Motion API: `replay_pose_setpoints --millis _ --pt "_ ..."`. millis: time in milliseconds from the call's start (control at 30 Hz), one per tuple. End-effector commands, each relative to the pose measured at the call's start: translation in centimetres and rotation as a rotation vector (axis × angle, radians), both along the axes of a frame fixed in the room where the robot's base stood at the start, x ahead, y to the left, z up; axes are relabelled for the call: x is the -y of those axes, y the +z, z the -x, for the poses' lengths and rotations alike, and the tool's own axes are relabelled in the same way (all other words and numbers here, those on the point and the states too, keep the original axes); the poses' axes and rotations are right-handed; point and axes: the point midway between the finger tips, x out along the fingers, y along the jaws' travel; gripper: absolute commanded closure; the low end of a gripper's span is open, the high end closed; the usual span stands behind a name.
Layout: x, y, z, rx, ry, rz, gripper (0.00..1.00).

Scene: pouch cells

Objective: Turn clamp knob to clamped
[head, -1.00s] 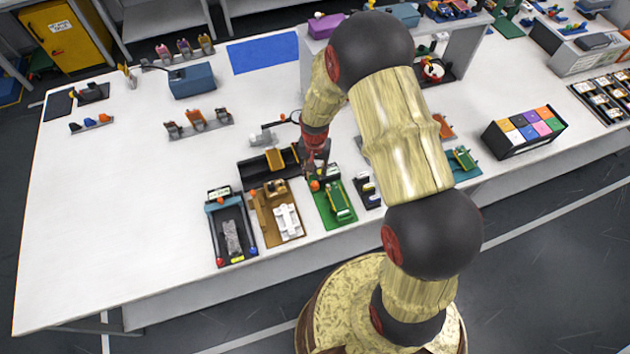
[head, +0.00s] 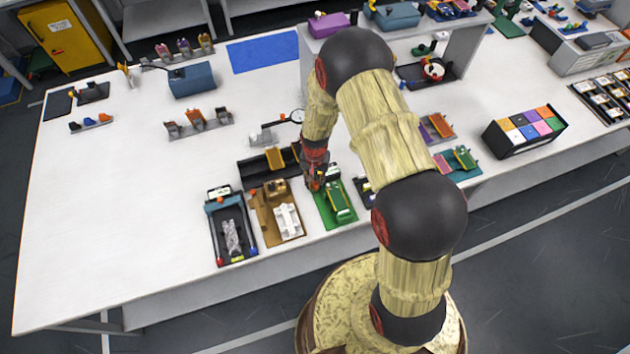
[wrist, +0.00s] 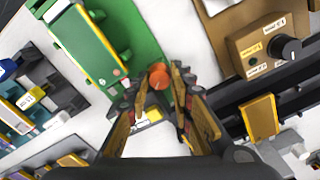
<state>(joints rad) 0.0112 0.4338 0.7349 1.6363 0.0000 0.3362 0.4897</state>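An orange round knob (wrist: 159,77) sits on the end of a green fixture plate (wrist: 146,30) that carries a green and yellow tray. The plate also shows in the head view (head: 325,212), where my gripper largely covers the knob. My gripper (wrist: 158,82) has its two fingers apart, pointing at the knob, with one fingertip on each side of it. I cannot tell whether they touch it. In the head view my gripper (head: 316,184) is low over the plate's far end. A pale label with yellow lies by the fingers; its text is unreadable.
A brown fixture (head: 264,227) with a black knob (wrist: 285,47) and small labels stands beside the green plate. A black tray fixture (head: 231,250) is further left. A dark holder with a yellow piece (head: 275,158) lies just behind.

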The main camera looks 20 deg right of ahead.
Motion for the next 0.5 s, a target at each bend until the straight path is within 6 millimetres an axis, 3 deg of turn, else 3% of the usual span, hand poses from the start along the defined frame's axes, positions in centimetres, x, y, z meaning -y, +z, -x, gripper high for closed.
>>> replay_pose_setpoints --millis 333,500 --pt "-0.01 0.02 0.0 0.0 0.0 0.0 0.99" --pt "-0.01 0.02 0.0 0.0 -0.002 0.0 1.0"
